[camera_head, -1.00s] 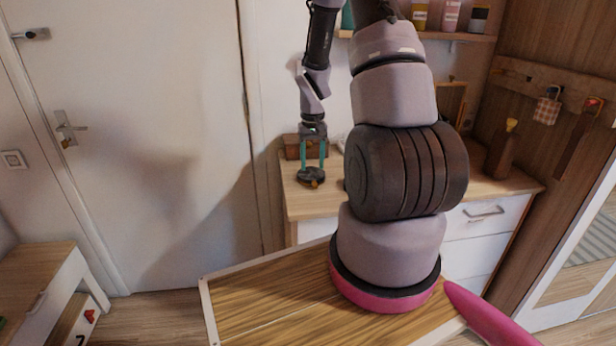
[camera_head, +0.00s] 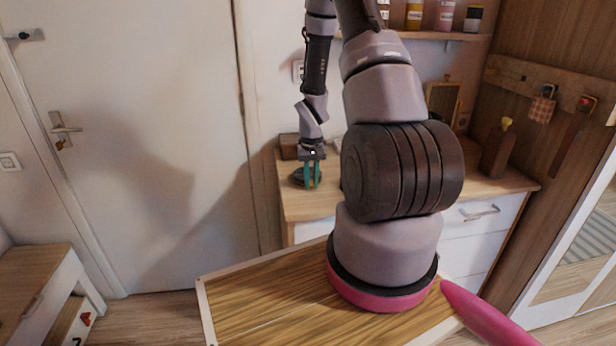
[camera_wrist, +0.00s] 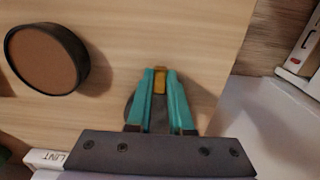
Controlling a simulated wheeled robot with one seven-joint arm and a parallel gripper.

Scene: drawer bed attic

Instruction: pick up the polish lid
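The polish lid (camera_head: 300,178) appears as a dark, round, flat piece on the wooden dresser top in the head view. In the wrist view a dark grey disc (camera_wrist: 130,106) shows partly behind my fingers, with a small orange-yellow piece (camera_wrist: 160,80) between the fingertips. My gripper (camera_head: 312,184) points down at the lid, its two teal fingers close together. In the wrist view my gripper (camera_wrist: 160,75) has a fingertip on either side of the orange-yellow piece and looks shut on it. The fingers hide much of the disc.
A round black-rimmed tin with a brown inside (camera_wrist: 47,58) stands left of my gripper in the wrist view. A brown wooden box (camera_head: 288,146) is behind the lid on the dresser (camera_head: 300,207). A white item lettered "LINT" (camera_wrist: 62,158) lies at the lower left.

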